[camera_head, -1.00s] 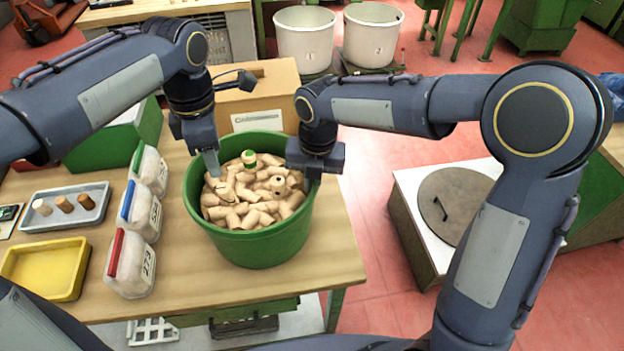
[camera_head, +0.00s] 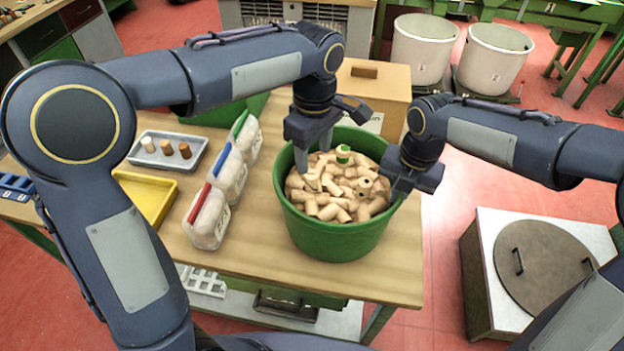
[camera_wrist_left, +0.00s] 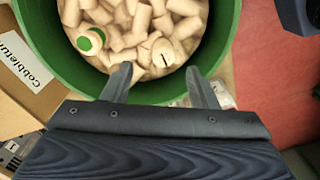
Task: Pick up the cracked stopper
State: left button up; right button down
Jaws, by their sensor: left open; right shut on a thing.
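A green tub (camera_head: 330,238) full of pale cork stoppers stands on the table. One stopper with a short dark line on its end lies on top in the left wrist view (camera_wrist_left: 163,58); the line looks like a crack. A stopper with a dark mark shows on the right of the pile in the head view (camera_head: 364,184). My left gripper (camera_head: 314,155) is open and empty over the back left of the pile; the marked stopper lies beyond its fingertips in the left wrist view (camera_wrist_left: 162,78). My right gripper (camera_head: 394,184) is at the tub's right rim, seemingly shut on it.
A green-topped stopper (camera_head: 343,154) lies in the pile. Lidded containers (camera_head: 208,218), a yellow tray (camera_head: 150,195) and a grey tray with several stoppers (camera_head: 140,152) stand left of the tub. A cardboard box (camera_head: 385,90) is behind it. Bare tabletop lies in front.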

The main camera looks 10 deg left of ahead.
aim_at(312, 174)
pick_arm(q)
jog(key=f, duration=0.7)
jog(key=shift+s+a+f, duration=0.15)
jog(key=shift+a, duration=0.05)
jog(key=shift+c, duration=0.4)
jog(key=c, duration=0.9)
